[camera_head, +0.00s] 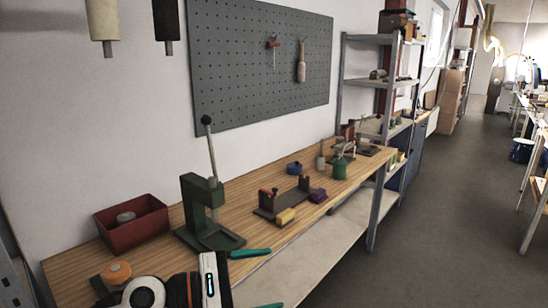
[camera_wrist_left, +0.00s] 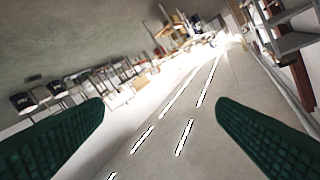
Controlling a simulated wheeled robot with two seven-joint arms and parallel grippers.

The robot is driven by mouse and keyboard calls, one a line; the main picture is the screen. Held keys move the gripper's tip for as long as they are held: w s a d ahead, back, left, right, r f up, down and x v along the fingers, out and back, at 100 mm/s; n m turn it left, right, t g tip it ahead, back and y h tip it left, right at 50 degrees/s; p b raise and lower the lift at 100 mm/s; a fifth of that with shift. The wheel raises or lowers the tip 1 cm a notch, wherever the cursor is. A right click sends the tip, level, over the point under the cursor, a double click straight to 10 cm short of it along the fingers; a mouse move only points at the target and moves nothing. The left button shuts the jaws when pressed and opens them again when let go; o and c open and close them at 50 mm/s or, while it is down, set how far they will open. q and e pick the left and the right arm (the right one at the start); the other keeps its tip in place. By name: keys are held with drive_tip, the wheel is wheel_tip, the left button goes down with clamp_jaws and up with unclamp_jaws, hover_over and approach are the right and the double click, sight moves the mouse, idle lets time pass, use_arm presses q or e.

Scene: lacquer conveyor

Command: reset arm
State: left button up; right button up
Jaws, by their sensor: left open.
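My left arm comes in at the bottom of the head view, in front of the wooden workbench (camera_head: 262,215). My left gripper (camera_head: 274,279) points to the right, with its two teal fingers spread apart and nothing between them. In the left wrist view the same gripper (camera_wrist_left: 161,112) shows as two dark green ribbed fingers, wide apart and empty. Beyond them is open floor with white dashed lines. My right gripper is in neither view.
A pegboard (camera_head: 260,70) hangs behind. A metal shelf (camera_head: 345,70) stands farther back. The aisle floor (camera_head: 440,210) at right is clear.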

use_arm(q)
drive_tip(key=w+a+n+t+y, duration=0.1)
drive_tip(key=a+n+t+y, duration=0.55)
drive_tip(key=n, duration=0.95)
drive_tip(key=a+n+t+y, duration=0.3)
drive_tip(key=n+t, duration=0.6)
drive_tip(key=n, duration=0.6)
drive_tip(key=s+a+f+n+g+y, duration=0.3)
drive_tip(key=a+f+n+y, duration=0.1)
drive_tip(key=f+n, duration=0.35)
drive_tip(key=s+a+f+n+g+y, duration=0.3)
drive_tip(key=a+f+n+y, duration=0.15)
drive_tip(key=f+n, duration=0.3)
drive_tip(key=s+f+n+g+h, duration=0.1)
drive_tip(key=s+f+n+g, duration=0.45)
drive_tip(key=s, duration=0.45)
drive_tip(key=s+f+n+g+h, duration=0.1)
drive_tip(key=s+f+n+g, duration=0.3)
drive_tip(key=s+f+g, duration=0.45)
wheel_tip(320, 180, down, 24)
drive_tip(key=s+t, duration=0.2)
drive_tip(key=s+a+f+g, duration=0.1)
drive_tip(key=s+a+f, duration=0.2)
drive_tip(key=s+f, duration=1.3)
drive_tip(key=shift+s+f+m+y, duration=0.2)
drive_tip(key=shift+s+m+y, duration=0.1)
drive_tip(key=shift+m, duration=0.15)
